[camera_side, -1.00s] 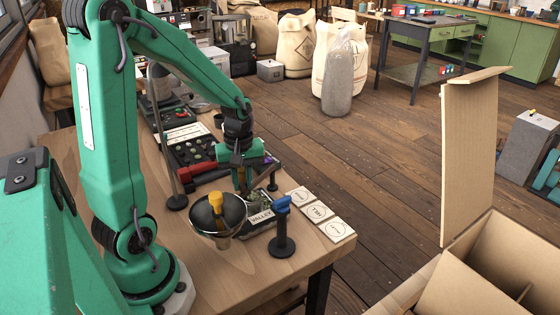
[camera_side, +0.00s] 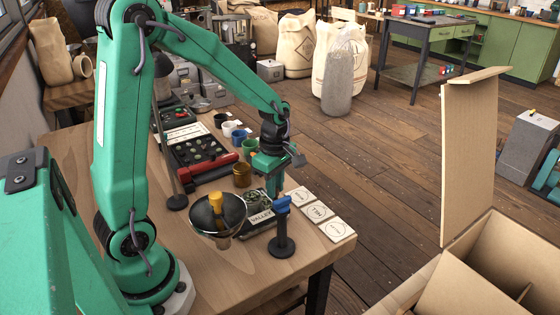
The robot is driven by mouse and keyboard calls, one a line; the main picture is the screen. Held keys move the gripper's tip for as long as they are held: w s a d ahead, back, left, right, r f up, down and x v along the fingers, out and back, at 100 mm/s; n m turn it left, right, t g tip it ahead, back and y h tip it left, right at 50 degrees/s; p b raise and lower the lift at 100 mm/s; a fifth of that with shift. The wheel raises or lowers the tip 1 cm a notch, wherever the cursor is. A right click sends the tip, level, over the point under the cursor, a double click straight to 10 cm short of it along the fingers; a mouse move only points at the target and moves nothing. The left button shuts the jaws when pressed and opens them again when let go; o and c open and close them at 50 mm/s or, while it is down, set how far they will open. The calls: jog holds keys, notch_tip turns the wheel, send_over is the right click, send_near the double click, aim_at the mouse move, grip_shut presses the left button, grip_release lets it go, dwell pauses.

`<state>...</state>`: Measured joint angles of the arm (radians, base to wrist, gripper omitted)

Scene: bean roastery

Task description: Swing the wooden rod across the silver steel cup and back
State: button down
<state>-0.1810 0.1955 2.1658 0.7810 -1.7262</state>
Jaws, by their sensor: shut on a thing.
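My gripper (camera_side: 272,189) points down over the right side of the wooden table, behind the blue-topped black stand. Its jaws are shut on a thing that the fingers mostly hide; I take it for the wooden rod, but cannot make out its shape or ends. I cannot tell for sure whether this is the silver steel cup; no other steel cup shows clearly.
The black stand (camera_side: 283,243) with a blue top is close in front of my gripper. White labelled tiles (camera_side: 318,211) lie to its right. A brown cup (camera_side: 242,176), a blue cup (camera_side: 239,137) and a red tool (camera_side: 208,172) lie behind and left. A thin upright pole rises left.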

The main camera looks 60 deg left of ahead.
jog(key=shift+w+d, duration=0.1)
jog(key=shift+w, duration=0.1)
dwell(0.3)
jog(key=c, duration=1.3)
grip_release()
jog(key=shift+r, duration=0.1)
jog(key=shift+r, duration=3.85)
